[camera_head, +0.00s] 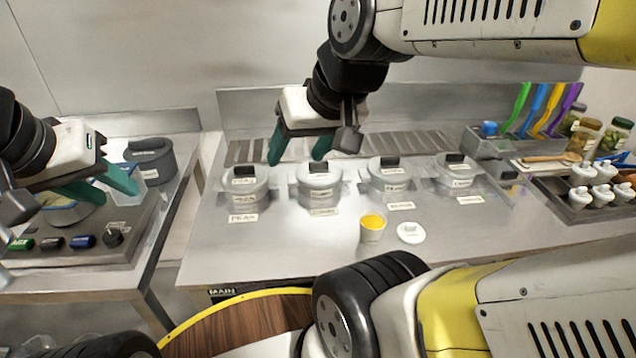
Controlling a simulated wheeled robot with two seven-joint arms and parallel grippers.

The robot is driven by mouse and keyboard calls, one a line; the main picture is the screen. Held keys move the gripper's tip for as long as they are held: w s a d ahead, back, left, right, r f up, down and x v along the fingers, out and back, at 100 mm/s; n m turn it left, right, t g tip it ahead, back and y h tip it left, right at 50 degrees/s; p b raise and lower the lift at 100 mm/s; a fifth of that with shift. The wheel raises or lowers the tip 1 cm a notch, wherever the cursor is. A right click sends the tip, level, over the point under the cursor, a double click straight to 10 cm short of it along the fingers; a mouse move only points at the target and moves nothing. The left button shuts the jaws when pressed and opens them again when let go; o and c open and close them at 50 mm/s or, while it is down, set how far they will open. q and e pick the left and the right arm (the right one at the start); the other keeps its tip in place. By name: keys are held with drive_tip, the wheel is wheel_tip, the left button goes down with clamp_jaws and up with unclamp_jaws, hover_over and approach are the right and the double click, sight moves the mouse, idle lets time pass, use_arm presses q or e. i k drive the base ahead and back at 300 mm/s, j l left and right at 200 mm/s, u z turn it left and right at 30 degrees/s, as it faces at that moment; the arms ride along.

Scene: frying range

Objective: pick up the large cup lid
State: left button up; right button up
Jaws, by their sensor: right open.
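A small white round lid (411,232) lies flat on the metal counter, just right of a white cup (372,230) with yellow contents. I take it to be the cup lid. My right gripper (296,160) has green fingers spread apart and empty. It hangs above and behind the lid, to its left, over the row of lidded pots. My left gripper (118,196) is at the far left over the other counter, its green fingers apart with nothing seen between them.
Several grey lidded pots (323,186) with labels stand in a row behind the cup. A rack with coloured handles (540,105) and a tray of white bottles (590,190) are at the right. A dark pot (150,160) stands at the left. The counter (290,250) before the pots is mostly clear.

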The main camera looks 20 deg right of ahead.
sight(411, 233)
drive_tip(key=k+l+z, duration=0.15)
drive_tip(key=z, duration=0.3)
drive_tip(key=k+l+z, duration=0.15)
drive_tip(key=z, duration=0.35)
drive_tip(key=l, duration=0.1)
